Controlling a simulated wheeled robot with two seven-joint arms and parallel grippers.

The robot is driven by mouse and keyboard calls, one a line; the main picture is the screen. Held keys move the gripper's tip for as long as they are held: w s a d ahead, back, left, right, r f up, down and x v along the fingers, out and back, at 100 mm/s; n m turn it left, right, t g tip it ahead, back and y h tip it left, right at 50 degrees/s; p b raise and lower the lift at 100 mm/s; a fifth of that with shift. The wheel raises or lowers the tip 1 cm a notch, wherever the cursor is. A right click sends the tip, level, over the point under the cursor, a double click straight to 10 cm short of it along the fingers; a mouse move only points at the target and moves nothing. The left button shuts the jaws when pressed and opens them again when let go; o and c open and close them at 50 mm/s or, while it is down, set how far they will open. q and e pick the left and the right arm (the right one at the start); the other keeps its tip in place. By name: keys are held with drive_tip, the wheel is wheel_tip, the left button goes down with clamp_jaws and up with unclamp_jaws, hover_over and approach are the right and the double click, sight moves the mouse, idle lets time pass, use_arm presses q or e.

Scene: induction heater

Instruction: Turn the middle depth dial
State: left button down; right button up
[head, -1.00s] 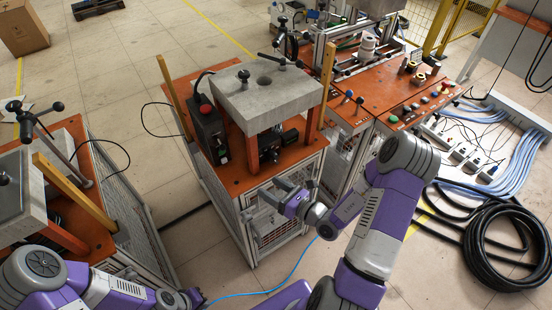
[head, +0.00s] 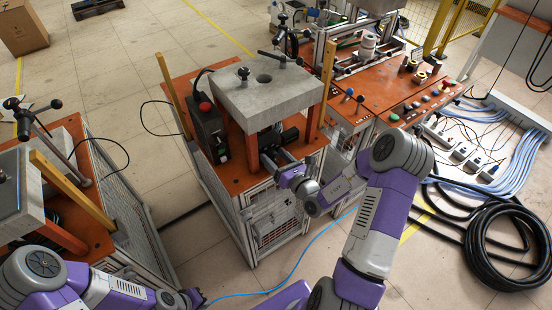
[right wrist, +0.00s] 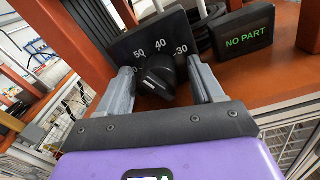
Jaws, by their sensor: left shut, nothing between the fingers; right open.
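The depth dial (right wrist: 157,75) is a round black knob on a dark plate marked 50, 40 and 30, in the right wrist view. My right gripper (right wrist: 165,85) is open, with one grey finger at each side of the dial. I cannot tell whether the fingers touch it. In the head view, my right gripper (head: 272,163) reaches in at the front of the middle station, under its grey block (head: 265,95); the dial is hidden there. My left gripper (head: 194,298) is shut and empty low at the bottom edge, hardly visible.
A black display reading NO PART (right wrist: 247,39) stands right of the dial plate. Orange posts (right wrist: 28,35) frame the space. A second station (head: 95,200) stands at left, and a control table (head: 405,110) at right. A black hose coil (head: 500,240) lies on the floor.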

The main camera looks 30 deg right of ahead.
drive_tip(key=c, duration=1.1)
drive_tip(key=shift+o, duration=0.2)
drive_tip(key=shift+a+n, duration=0.1)
drive_tip(key=shift+n, duration=0.3)
drive_tip(key=n, duration=0.2)
drive_tip(key=shift+n+p, duration=0.35)
drive_tip(key=shift+n, duration=0.05)
drive_tip(key=n, duration=0.5)
drive_tip(key=shift+a+b, duration=0.1)
drive_tip(key=shift+b, duration=0.2)
drive_tip(key=o, duration=1.1)
drive_tip(key=shift+c, duration=0.2)
